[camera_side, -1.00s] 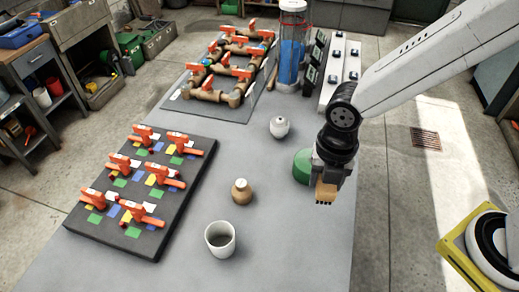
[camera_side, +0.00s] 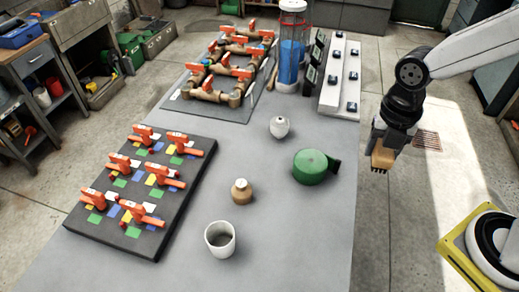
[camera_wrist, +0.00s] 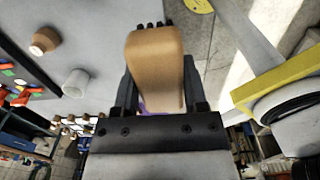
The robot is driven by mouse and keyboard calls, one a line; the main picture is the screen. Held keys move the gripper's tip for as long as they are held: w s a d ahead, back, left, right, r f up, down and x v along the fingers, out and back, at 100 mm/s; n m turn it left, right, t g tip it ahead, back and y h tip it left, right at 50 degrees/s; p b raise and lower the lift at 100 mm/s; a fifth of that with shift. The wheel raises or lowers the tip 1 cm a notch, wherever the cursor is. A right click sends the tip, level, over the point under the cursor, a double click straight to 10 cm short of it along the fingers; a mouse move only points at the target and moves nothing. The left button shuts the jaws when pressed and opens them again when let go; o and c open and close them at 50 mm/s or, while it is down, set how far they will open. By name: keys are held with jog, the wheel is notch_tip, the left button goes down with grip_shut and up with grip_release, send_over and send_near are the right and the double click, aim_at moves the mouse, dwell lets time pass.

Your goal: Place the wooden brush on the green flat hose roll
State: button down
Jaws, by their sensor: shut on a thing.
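The wooden brush (camera_side: 382,156) is held in my gripper (camera_side: 388,140), with its dark bristles pointing down in the side view. In the wrist view the brush (camera_wrist: 155,65) fills the space between the two dark fingers of my gripper (camera_wrist: 158,95). My gripper is shut on it, to the right of the table's right edge and apart from the table. The green flat hose roll (camera_side: 312,166) lies on the grey table near its right edge, with a dark end sticking out to the right. The brush is to the right of the roll, not touching it.
On the table (camera_side: 290,230) stand a white cup (camera_side: 220,239), a tan bottle (camera_side: 241,191) and a white bottle (camera_side: 280,127). A valve board (camera_side: 140,190) lies at left, a pipe assembly (camera_side: 225,70) behind. The table around the roll is clear.

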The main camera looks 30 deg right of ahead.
send_near(318, 161)
jog(key=s+r, duration=0.2)
jog(key=s, duration=0.3)
jog(key=w+f, duration=0.3)
jog(key=shift+w+f, duration=0.15)
jog(key=shift+f, duration=0.15)
jog(key=shift+w+a+f, duration=0.1)
jog(key=shift+w+f, duration=0.45)
jog(key=shift+w+f, duration=0.1)
jog(key=shift+f, duration=0.1)
jog(key=shift+w+f, duration=0.15)
jog(key=shift+f, duration=1.5)
jog(key=shift+f, duration=0.15)
